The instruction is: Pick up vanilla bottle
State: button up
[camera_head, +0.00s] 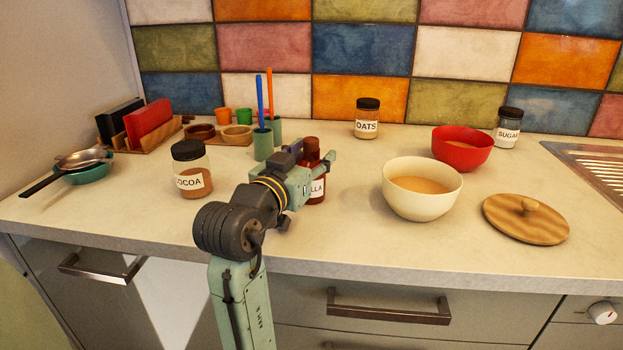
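The vanilla bottle (312,155) is a dark reddish-brown bottle with a brown cap, standing upright on the counter. Only the end of its white label, reading "LLA", shows, because my gripper hides much of its body. My gripper (313,158) is at the bottle, with one finger spread out to the right in front of it and the other side by its left. The fingers look open. I cannot tell whether they touch the bottle.
A cocoa jar (191,170) stands left of my arm. Green cups (263,146) holding a blue and an orange stick are just behind. A cream bowl (423,195) stands right, near a red bowl (462,150) and wooden lid (525,218). An oats jar (367,120) is behind.

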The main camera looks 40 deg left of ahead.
jog(key=c, duration=0.8)
jog(key=shift+c, duration=0.5)
jog(key=shift+r, duration=0.15)
